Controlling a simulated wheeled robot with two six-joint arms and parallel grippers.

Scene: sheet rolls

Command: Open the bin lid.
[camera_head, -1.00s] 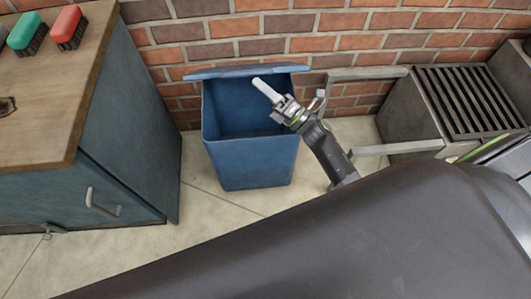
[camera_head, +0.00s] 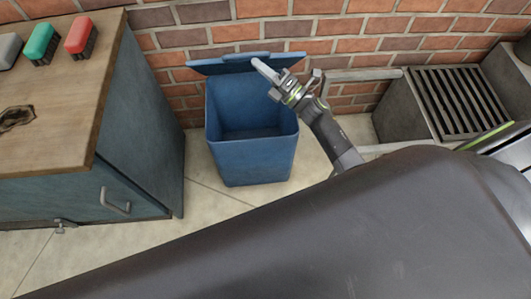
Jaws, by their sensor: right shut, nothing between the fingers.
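The blue bin (camera_head: 250,160) stands on the floor against the brick wall, with its mouth uncovered and its empty-looking inside in view. Its blue lid (camera_head: 225,67) is swung up at the back edge, near the wall, with its dark inner face showing. My right gripper (camera_head: 262,68) is shut and empty. Its fingertips overlap the lid's middle in the picture, above the back of the bin's mouth; I cannot tell whether they touch the lid. My left gripper is not in view.
A teal cabinet (camera_head: 140,130) with a wooden top stands left of the bin. On it are a red brush (camera_head: 81,36), a green brush (camera_head: 40,42) and a grey one (camera_head: 8,50). A metal unit with a slatted grate (camera_head: 455,102) stands at the right.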

